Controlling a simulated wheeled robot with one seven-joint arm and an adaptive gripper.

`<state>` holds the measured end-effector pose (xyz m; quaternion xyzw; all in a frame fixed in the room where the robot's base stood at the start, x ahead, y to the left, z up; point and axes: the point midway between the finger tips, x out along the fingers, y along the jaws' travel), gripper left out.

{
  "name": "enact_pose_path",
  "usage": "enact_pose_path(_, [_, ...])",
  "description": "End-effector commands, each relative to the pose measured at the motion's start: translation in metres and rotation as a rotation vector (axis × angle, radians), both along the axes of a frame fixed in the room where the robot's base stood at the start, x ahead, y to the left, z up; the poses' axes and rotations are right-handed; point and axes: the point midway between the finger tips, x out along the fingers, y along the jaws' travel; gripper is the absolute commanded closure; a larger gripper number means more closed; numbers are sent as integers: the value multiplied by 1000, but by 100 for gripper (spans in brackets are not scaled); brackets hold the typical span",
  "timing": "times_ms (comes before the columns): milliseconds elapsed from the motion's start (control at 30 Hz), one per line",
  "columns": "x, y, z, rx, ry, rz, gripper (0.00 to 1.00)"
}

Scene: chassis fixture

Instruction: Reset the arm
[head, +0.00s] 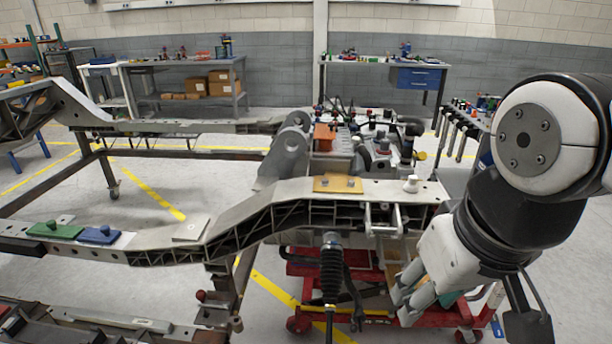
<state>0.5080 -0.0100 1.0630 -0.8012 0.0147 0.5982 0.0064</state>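My arm comes in from the right edge, with a large white and black joint in front of the scene.
A long grey chassis rail (240,214) crosses the middle, bearing a yellow plate (338,183), a green block (54,230) and a blue block (99,235). Workbenches (185,70) stand along the back wall. Clear floor with yellow lines (150,190) lies beyond the rail.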

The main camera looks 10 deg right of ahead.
Motion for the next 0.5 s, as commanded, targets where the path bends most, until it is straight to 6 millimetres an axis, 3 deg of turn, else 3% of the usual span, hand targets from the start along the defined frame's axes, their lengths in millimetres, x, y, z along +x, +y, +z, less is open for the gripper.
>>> enact_pose_path(100, [-28, 7, 1, 12, 49, 21, 60])
enact_pose_path(167, [-35, 8, 1, 15, 65, 26, 60])
enact_pose_path(500, [-38, 9, 2, 17, 72, 28, 60])
